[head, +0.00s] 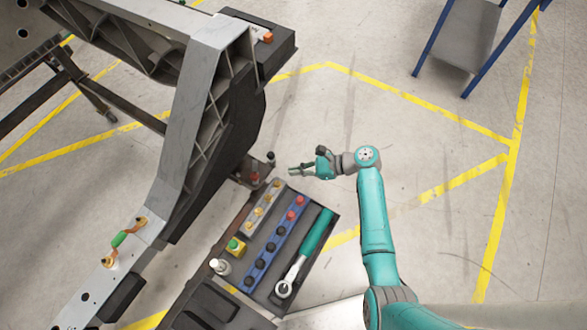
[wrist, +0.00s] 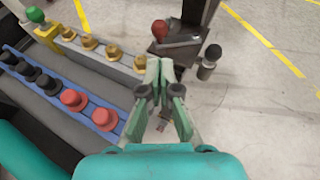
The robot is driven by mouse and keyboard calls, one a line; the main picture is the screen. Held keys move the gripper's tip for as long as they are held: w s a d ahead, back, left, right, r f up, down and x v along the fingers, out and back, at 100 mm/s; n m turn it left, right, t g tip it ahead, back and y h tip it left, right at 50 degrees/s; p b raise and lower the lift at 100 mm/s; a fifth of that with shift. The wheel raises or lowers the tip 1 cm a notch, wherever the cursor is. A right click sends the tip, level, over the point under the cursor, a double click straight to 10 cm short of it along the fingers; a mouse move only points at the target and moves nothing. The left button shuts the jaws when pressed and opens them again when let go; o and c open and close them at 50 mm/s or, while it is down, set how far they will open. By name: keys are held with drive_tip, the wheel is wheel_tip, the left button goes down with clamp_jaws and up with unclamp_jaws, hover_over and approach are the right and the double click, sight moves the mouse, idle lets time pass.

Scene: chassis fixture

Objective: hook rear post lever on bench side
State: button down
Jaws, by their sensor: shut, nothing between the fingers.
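A dark post bracket (head: 246,172) stands at the lower edge of the chassis, beside the bench tray. It carries a red knob (head: 254,178) and a black-knobbed piece (head: 270,156). In the wrist view the red knob (wrist: 160,28) sits by a short grey bar (wrist: 178,41), and the black knob (wrist: 213,52) stands to its right. I cannot tell which piece is the lever's handle. My gripper (head: 291,170) is shut and empty, just right of the bracket and apart from it in the head view. Its closed fingertips (wrist: 158,64) appear below the red knob in the wrist view.
The bench tray (head: 325,232) holds brass, red and black knobs, and a teal-handled ratchet (head: 312,238). The grey chassis (head: 187,120) rises at left, with another orange knob (head: 268,38) at its far end. A blue-framed cart (head: 462,35) stands upper right. Floor right of the bracket is clear.

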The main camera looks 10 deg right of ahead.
approach(255, 169)
drive_tip(key=s+a, duration=0.1)
drive_tip(key=a, duration=0.2)
drive_tip(key=s+a+r, duration=0.1)
drive_tip(key=a, duration=0.1)
drive_tip(key=shift+s+a+r, duration=0.1)
drive_tip(key=shift+s+a, duration=0.25)
drive_tip(key=shift+a, duration=0.1)
